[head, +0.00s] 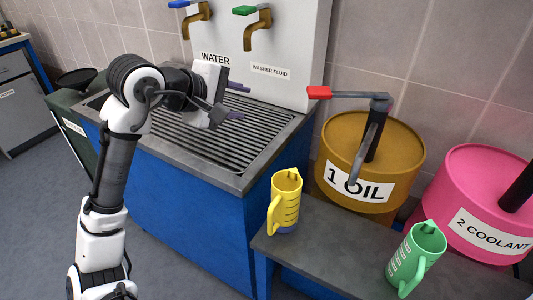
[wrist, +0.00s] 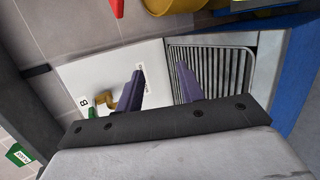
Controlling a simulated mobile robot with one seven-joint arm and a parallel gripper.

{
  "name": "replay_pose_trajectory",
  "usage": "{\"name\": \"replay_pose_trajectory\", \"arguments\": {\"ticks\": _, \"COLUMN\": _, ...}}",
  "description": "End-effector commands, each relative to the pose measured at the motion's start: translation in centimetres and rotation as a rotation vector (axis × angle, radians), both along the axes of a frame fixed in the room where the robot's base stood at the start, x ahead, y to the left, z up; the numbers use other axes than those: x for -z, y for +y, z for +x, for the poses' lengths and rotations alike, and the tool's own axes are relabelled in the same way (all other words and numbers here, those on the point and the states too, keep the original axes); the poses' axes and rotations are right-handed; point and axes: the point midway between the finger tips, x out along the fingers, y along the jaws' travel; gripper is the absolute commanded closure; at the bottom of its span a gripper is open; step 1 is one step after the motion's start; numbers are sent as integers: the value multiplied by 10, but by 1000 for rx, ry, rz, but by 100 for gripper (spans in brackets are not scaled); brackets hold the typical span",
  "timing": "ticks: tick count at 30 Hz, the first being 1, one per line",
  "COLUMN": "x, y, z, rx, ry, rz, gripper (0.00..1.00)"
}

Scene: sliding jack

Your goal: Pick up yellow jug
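The yellow jug (head: 285,202) stands upright on the dark shelf (head: 335,245) in front of the oil barrel, in the head view. Its handle is on its left side. My gripper (head: 240,101) is to the upper left of the jug, over the grated sink, well apart from it. In the wrist view my gripper (wrist: 158,88) has its two purple fingers spread apart with nothing between them. The jug itself cannot be made out for certain in the wrist view.
A green jug (head: 416,258) stands on the same shelf to the right. Behind are the yellow oil barrel (head: 395,165) with its red-handled pump (head: 320,92) and a pink coolant barrel (head: 470,185). The blue sink cabinet (head: 190,215) and water taps (head: 257,28) are near my arm.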

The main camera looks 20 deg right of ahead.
Motion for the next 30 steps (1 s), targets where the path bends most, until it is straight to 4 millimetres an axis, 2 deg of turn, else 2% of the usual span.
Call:
{"name": "replay_pose_trajectory", "arguments": {"ticks": 1, "x": 24, "y": -7, "z": -13, "rx": 19, "ry": 178, "rz": 108, "gripper": 62}}
{"name": "replay_pose_trajectory", "arguments": {"ticks": 3, "x": 57, "y": -6, "z": -35, "rx": 20, "ry": 405, "rz": 255, "gripper": 62}}
{"name": "replay_pose_trajectory", "arguments": {"ticks": 6, "x": 85, "y": 5, "z": -58, "rx": -6, "ry": 630, "rz": 435, "gripper": 62}}
{"name": "replay_pose_trajectory", "arguments": {"ticks": 9, "x": 98, "y": 16, "z": -72, "rx": -34, "ry": 756, "rz": 554, "gripper": 62}}
{"name": "replay_pose_trajectory", "arguments": {"ticks": 14, "x": 116, "y": 19, "z": -82, "rx": -50, "ry": 821, "rz": 618, "gripper": 62}}
{"name": "replay_pose_trajectory", "arguments": {"ticks": 24, "x": 171, "y": 1, "z": -97, "rx": -50, "ry": 817, "rz": 614, "gripper": 62}}
{"name": "replay_pose_trajectory", "arguments": {"ticks": 30, "x": 184, "y": -3, "z": -100, "rx": -50, "ry": 815, "rz": 612, "gripper": 62}}
